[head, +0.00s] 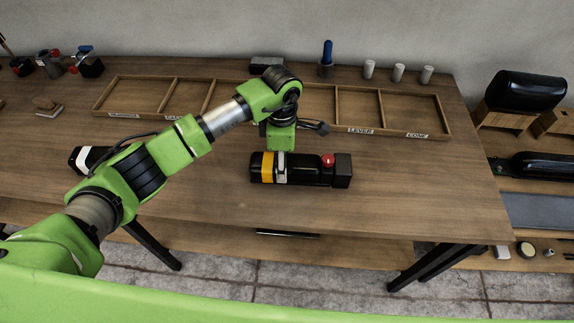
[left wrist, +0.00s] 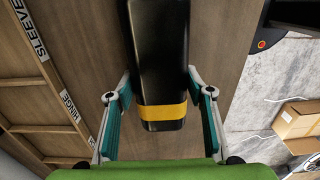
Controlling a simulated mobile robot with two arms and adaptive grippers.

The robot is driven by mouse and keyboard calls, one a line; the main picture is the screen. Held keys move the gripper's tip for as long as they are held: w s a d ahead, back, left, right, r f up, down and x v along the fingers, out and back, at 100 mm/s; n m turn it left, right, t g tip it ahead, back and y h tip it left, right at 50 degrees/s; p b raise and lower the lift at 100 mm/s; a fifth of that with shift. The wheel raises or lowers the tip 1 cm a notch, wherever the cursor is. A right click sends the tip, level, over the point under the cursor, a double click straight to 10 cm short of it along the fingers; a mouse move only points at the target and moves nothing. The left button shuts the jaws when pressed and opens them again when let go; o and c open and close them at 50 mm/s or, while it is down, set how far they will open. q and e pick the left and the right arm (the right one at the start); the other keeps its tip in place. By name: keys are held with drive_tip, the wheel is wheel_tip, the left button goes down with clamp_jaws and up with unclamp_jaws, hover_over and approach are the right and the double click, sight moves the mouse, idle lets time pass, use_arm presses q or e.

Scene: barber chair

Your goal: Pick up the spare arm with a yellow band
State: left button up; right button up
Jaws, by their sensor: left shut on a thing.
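The spare arm with a yellow band (head: 308,170) is a long black piece lying flat along the front middle of the table, with a red knob and a square block at its right end. My left gripper (head: 281,168) reaches down over its left part, just right of the yellow band. In the left wrist view, the gripper (left wrist: 159,82) has a finger on each side of the black spare arm (left wrist: 158,50), shut on it. Whether it touches the table is hard to tell. A second black piece with a white band (head: 82,158) is partly hidden behind my left arm.
A shallow wooden tray (head: 446,120) with labelled compartments lies behind the spare arm. White cylinders (head: 398,72) and a blue-handled tool (head: 327,57) stand at the back. Clamps (head: 88,64) sit at back left. The table right of the spare arm is clear.

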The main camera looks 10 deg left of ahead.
use_arm(q)
drive_tip(key=shift+r, duration=0.15)
drive_tip(key=shift+r, duration=0.55)
drive_tip(key=s+d+r+b, duration=0.1)
drive_tip(key=s+r+b, duration=0.4)
drive_tip(key=s+r, duration=0.6)
drive_tip(key=shift+s+d+r+b, duration=0.3)
drive_tip(key=shift+s+r, duration=0.05)
drive_tip(key=shift+s, duration=1.2)
drive_tip(key=shift+w, duration=0.1)
